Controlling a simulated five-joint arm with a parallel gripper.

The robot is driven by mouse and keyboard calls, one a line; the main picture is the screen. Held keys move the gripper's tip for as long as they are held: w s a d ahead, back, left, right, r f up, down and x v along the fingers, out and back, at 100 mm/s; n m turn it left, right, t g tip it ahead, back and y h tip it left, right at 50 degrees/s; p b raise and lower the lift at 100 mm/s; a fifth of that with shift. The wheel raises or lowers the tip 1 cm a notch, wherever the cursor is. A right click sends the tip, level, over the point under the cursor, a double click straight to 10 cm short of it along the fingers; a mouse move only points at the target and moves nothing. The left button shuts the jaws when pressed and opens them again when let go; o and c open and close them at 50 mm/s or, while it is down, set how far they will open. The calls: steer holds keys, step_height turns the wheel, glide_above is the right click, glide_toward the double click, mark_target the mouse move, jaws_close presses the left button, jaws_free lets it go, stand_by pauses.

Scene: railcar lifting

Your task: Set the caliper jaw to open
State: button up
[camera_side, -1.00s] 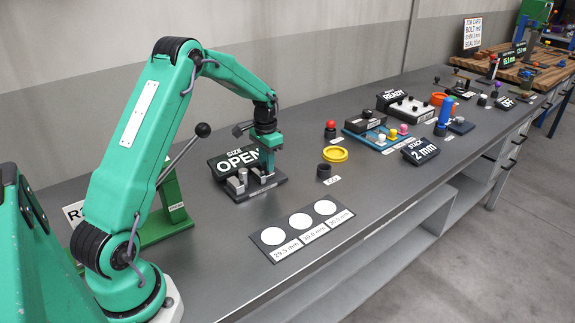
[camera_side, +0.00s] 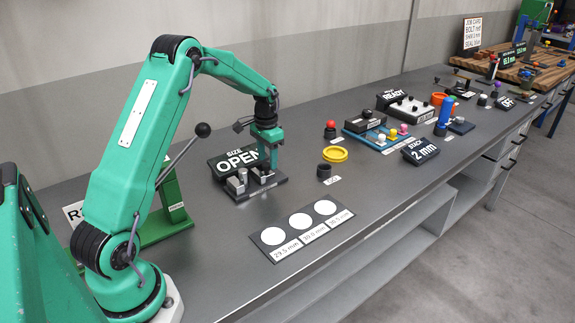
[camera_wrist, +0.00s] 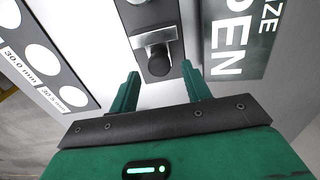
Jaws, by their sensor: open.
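The caliper (camera_side: 270,183) is a dark base with metal blocks on the bench. Its display (camera_side: 236,161) stands behind it and reads SIZE OPEN. In the wrist view the caliper's dark rail (camera_wrist: 150,14) carries a metal block with a dark round knob (camera_wrist: 158,62). My gripper (camera_side: 266,162) is over the right part of the caliper. In the wrist view my gripper (camera_wrist: 160,72) has its two green fingers apart, one on each side of the knob, with gaps visible and nothing held. The side view does not clearly show the fingertips' height over the caliper.
A plate with three white discs (camera_side: 300,221) lies in front. A yellow ring (camera_side: 335,154) and a dark cup (camera_side: 324,171) stand to the right. A green stand (camera_side: 168,222) is at left. Bare bench lies between the caliper and the disc plate.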

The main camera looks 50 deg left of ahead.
mark_target(268, 164)
step_height(268, 164, up, 6)
steer(key=shift+r, duration=0.2)
steer(key=shift+r, duration=0.1)
stand_by(0.4)
steer(key=shift+d+r, duration=0.2)
steer(key=s+d+r+t, duration=0.3)
steer(key=s+d+r, duration=0.8)
steer(key=d+r, duration=0.3)
steer(key=s+d+f+t, duration=0.2)
steer(key=s+d, duration=0.7)
steer(key=s, duration=0.5)
steer(key=shift+s+f+t, duration=0.15)
steer(key=shift+s+t, duration=0.1)
steer(key=shift+t, duration=0.05)
